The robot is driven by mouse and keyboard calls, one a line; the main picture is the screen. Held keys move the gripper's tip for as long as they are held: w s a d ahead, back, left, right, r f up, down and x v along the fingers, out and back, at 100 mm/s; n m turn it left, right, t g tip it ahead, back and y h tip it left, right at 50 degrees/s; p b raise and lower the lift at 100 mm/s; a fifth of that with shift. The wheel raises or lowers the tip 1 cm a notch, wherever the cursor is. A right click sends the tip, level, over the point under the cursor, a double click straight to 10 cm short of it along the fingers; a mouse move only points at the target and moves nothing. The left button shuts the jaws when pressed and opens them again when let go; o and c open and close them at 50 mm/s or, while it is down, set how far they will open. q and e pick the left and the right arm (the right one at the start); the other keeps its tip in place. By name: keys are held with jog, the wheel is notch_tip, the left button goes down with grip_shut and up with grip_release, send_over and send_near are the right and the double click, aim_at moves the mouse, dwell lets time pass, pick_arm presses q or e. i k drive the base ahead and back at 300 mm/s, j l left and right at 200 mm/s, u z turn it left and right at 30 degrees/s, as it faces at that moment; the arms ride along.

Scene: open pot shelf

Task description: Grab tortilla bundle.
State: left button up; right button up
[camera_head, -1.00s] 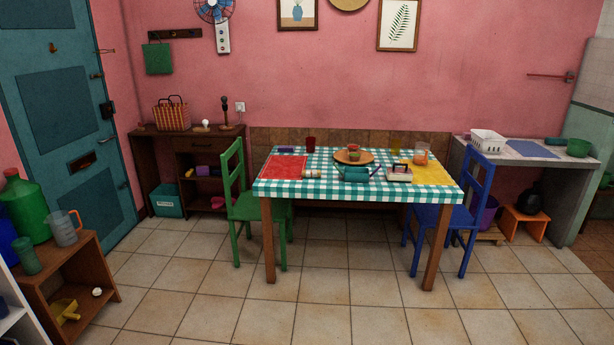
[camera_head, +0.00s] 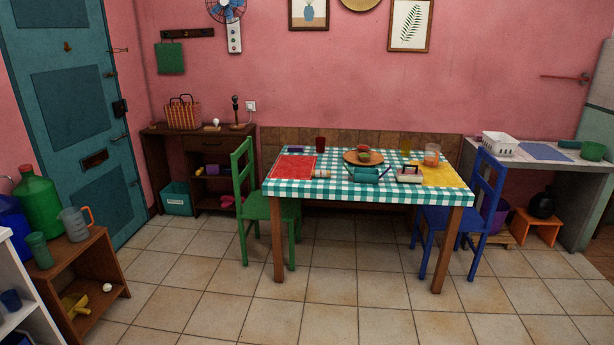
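I cannot make out a tortilla bundle for certain. A small pale rolled thing (camera_head: 320,174) lies on the checked table (camera_head: 340,190), by the red mat's right edge; it is too small to identify. Near it are a teal pot-like thing (camera_head: 366,175) and a pale and dark boxy thing (camera_head: 409,174). A round brown plate (camera_head: 364,157) with small items on it sits behind them. Neither of my grippers is in view.
A green chair (camera_head: 250,205) stands at the table's left and a blue chair (camera_head: 472,215) at its right. A low wooden shelf (camera_head: 95,275) with jugs is at the near left. The tiled floor (camera_head: 345,305) before the table is clear.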

aim_at(317, 174)
jog(key=i+u, duration=0.35)
jog(key=i, duration=3.15)
jog(key=i+z, duration=0.2)
jog(key=i, duration=0.2)
jog(key=i+j+z, duration=0.15)
jog(key=i, duration=0.25)
